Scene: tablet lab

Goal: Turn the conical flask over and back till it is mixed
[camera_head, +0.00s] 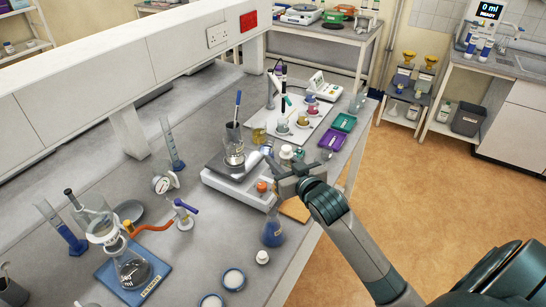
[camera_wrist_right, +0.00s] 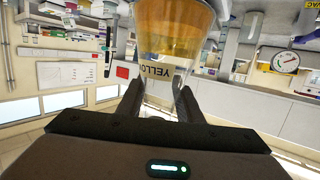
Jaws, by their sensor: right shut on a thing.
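The conical flask (camera_wrist_right: 172,35) shows large in the right wrist view, with amber liquid in its wide part. Its label, reading "YELLO" as far as it shows, appears upside down in that picture. The dark fingers of my right gripper (camera_wrist_right: 160,105) are shut on its narrower part, one on each side. In the head view my right gripper (camera_head: 283,178) is over the bench's right side, beside the balance. The held flask cannot be clearly made out there. My left gripper is not in view.
A flask with blue liquid (camera_head: 272,234) stands below my right gripper. The balance (camera_head: 232,188) carries a beaker. A white mat with several coloured items (camera_head: 300,112) lies behind. A filter flask (camera_head: 131,270) stands on a blue mat at the lower left. Open floor (camera_head: 440,190) lies right.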

